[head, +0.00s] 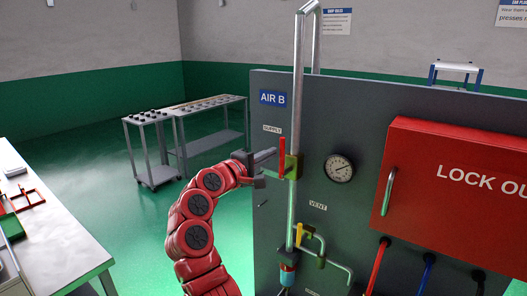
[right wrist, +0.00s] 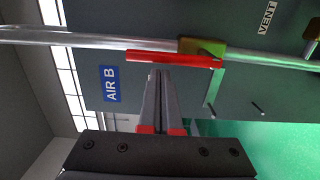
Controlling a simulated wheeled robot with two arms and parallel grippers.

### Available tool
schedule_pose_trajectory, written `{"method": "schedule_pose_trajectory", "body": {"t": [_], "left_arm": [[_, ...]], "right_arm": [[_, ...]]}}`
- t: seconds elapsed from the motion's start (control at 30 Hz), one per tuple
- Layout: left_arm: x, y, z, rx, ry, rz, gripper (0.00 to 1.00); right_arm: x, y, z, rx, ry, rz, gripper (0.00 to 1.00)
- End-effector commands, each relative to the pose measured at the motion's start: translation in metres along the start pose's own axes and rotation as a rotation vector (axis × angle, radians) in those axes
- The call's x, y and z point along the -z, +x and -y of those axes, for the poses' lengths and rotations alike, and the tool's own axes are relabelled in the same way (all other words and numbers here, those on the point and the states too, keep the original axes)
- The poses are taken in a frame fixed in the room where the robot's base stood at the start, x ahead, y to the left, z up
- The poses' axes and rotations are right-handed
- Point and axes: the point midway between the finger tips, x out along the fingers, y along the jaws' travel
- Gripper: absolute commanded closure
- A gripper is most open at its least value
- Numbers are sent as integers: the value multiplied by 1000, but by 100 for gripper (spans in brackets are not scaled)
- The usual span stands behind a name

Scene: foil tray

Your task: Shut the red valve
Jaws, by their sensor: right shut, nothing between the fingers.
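The red valve handle (head: 282,154) stands upright beside the vertical metal pipe (head: 299,60), roughly in line with it, on a brass valve body (head: 293,167) near the SUPPLY label. The handle (right wrist: 172,58) also shows in the right wrist view, parallel to the pipe (right wrist: 90,38), with the brass body (right wrist: 200,47) at one end. My right gripper (head: 273,154) is shut and empty, its fingertips just left of the handle. In the right wrist view its fingers (right wrist: 160,75) point at the handle; I cannot tell whether they touch it. My left gripper is out of view.
A yellow handle (head: 300,235) sits lower, near the VENT label (head: 318,206). A round gauge (head: 339,168) and a red lockout box (head: 455,190) are on the grey panel (head: 372,110) to the right. A workbench (head: 60,235) stands at left; green floor lies between.

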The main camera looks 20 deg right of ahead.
Motion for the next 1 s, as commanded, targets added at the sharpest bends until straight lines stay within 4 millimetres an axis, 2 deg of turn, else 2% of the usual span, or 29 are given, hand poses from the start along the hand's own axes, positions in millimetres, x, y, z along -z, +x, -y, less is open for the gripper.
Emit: {"method": "schedule_pose_trajectory", "body": {"t": [0.37,1.0], "left_arm": [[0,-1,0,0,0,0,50],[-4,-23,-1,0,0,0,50]], "right_arm": [[0,0,1,0,3,-1,100],[-8,0,0,6,111,-1,100]]}}
